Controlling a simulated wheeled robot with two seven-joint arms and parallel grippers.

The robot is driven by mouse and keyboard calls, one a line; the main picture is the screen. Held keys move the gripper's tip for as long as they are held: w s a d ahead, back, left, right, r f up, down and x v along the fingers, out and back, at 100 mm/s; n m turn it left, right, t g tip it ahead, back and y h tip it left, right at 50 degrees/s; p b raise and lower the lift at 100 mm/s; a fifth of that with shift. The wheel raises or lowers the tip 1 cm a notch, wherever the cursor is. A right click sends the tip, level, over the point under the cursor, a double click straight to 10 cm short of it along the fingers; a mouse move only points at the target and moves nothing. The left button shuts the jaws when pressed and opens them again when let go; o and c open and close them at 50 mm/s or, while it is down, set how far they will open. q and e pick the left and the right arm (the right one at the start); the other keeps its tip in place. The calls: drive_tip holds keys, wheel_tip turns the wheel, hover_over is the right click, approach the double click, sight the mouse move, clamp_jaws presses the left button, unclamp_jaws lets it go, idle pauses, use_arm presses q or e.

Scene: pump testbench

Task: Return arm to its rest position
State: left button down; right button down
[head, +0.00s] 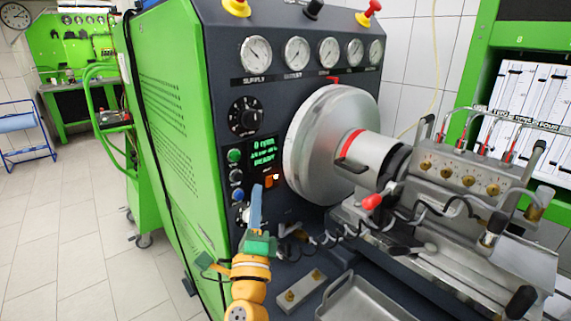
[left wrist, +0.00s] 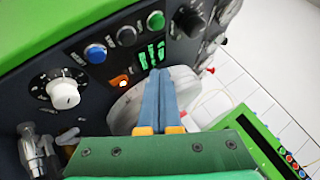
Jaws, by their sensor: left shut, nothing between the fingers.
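My left arm comes up from the bottom of the head view, yellow-orange with a green gripper body. My left gripper (head: 256,190) has blue fingers pressed together, with nothing between them. It is in front of the dark control panel of the test bench, below the green display (head: 263,151). In the left wrist view the fingers (left wrist: 159,85) are side by side and shut, and the display (left wrist: 152,54) shows behind them. An orange lit switch (left wrist: 120,82) and a white-capped knob (left wrist: 63,94) are to their left. My right gripper is not in view.
A large silver flywheel disc (head: 310,145) and the pump (head: 465,175) with its lines are right of the gripper. A metal tray (head: 362,299) and a small plate with brass fittings (head: 301,290) are low on the bench. The tiled floor (head: 75,230) at left is clear.

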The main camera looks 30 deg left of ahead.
use_arm(q)
drive_tip(key=s+a+f+n+g+h, duration=0.1)
drive_tip(key=s+f+n+g, duration=0.1)
drive_tip(key=f+n+g, duration=0.3)
drive_tip(key=s+a+f+n+g, duration=0.1)
drive_tip(key=s+f+n, duration=0.15)
drive_tip(key=f, duration=0.55)
drive_tip(key=s+d+f+n+g+h, duration=0.3)
drive_tip(key=s+d+f+g+h, duration=0.25)
drive_tip(key=s+f, duration=0.35)
drive_tip(key=s+d+f+n+g+h, duration=0.45)
drive_tip(key=s+d+f, duration=0.25)
drive_tip(key=s+f, duration=0.2)
wheel_tip(320, 180, down, 15)
drive_tip(key=s+m+g, duration=0.1)
drive_tip(key=s+g, duration=0.1)
drive_tip(key=s+a+f+g, duration=0.1)
drive_tip(key=s+f, duration=1.1)
drive_tip(key=s, duration=0.1)
drive_tip(key=shift+a, duration=0.2)
drive_tip(key=shift+f, duration=0.1)
